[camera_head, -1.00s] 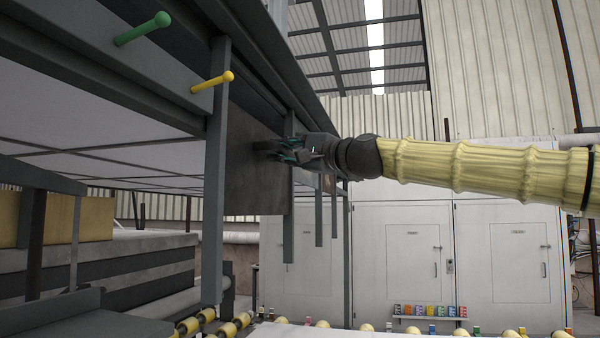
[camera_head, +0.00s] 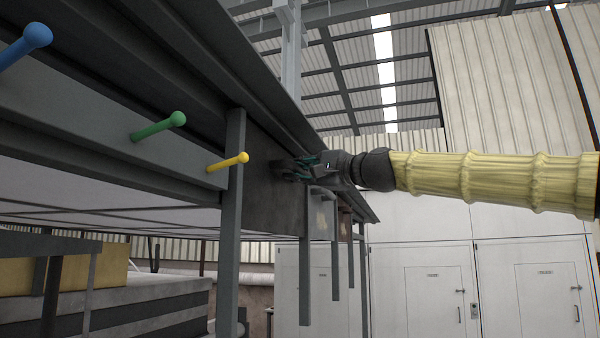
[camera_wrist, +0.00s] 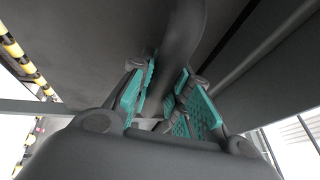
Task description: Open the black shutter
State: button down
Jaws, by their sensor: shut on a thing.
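The black shutter (camera_head: 270,190) is a dark flat panel between grey posts under the overhead frame. Its lower edge hangs below the frame's rail, and its top is hidden behind the frame. My gripper (camera_head: 296,169) is at the shutter's face, near its right side. In the wrist view, a dark curved handle (camera_wrist: 183,40) runs between the green finger pads of my gripper (camera_wrist: 170,100). The fingers are shut on this handle. The handle is mostly hidden by the fingers in the head view.
Blue (camera_head: 37,36), green (camera_head: 172,120) and yellow (camera_head: 240,159) pegs stick out from the frame at left. A grey post (camera_head: 231,230) hangs left of my gripper, another (camera_head: 305,270) below it. White cabinets (camera_head: 430,280) stand behind; the space before them looks clear.

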jog(key=c, duration=1.7)
grip_release()
jog(key=shift+d+r, duration=0.15)
jog(key=shift+r, duration=0.35)
jog(key=o, duration=0.4)
jog(key=shift+f, duration=0.15)
jog(key=shift+f, duration=0.1)
jog(key=shift+s+d+f, duration=0.1)
jog(key=shift+s+d, duration=0.2)
jog(key=v, duration=1.1)
jog(key=shift+s, duration=0.1)
